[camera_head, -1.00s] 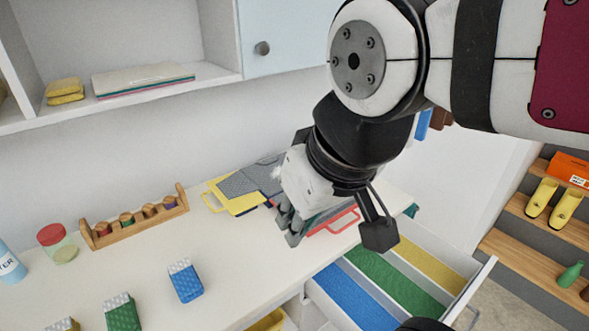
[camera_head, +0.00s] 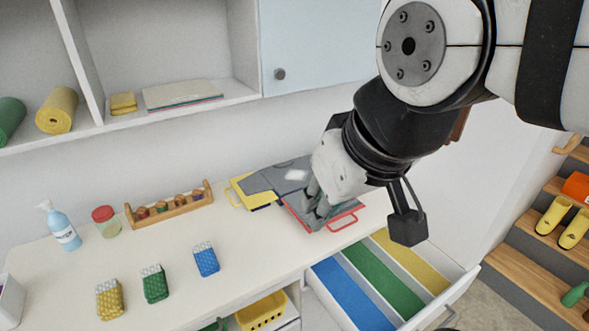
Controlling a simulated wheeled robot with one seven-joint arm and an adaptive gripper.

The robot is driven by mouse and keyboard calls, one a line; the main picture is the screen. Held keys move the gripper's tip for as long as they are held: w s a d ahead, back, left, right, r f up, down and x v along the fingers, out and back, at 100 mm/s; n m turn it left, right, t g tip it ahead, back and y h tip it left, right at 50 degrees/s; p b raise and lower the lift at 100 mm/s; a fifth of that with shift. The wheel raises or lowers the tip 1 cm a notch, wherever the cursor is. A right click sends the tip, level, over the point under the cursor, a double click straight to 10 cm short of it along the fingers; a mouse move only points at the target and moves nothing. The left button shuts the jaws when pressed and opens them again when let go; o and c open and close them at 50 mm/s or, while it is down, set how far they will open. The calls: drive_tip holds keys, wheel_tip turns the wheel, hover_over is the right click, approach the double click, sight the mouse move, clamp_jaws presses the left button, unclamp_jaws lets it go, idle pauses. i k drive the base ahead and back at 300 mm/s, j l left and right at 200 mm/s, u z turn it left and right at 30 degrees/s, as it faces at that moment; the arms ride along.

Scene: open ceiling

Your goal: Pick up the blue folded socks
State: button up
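The blue folded socks (camera_head: 206,259) appear as a small blue patterned bundle with a pale top, standing on the white counter (camera_head: 235,232). They are the rightmost of a row with a green bundle (camera_head: 154,284) and a yellow bundle (camera_head: 109,299). My gripper (camera_head: 316,208) is up and to the right of the blue bundle, well apart from it. It points down over the red-handled tray at the counter's back right. Its grey fingers are partly seen from the side, and their gap is not clear.
An open drawer (camera_head: 372,280) with blue, green and yellow strips juts out at the right. Behind the socks stand a wooden rack (camera_head: 170,209), a red-lidded jar (camera_head: 106,221) and a bottle (camera_head: 64,229). A yellow-handled tray (camera_head: 247,193) lies near my gripper. Counter around the socks is clear.

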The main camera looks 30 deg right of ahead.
sight(207, 263)
drive_tip(key=k+l+z, duration=0.1)
drive_tip(key=l, duration=0.35)
drive_tip(key=k+l, duration=0.15)
drive_tip(key=l, duration=0.3)
drive_tip(key=k+l+z, duration=0.1)
drive_tip(key=k+l, duration=0.15)
drive_tip(key=k+l+z, duration=0.15)
drive_tip(key=l, duration=0.25)
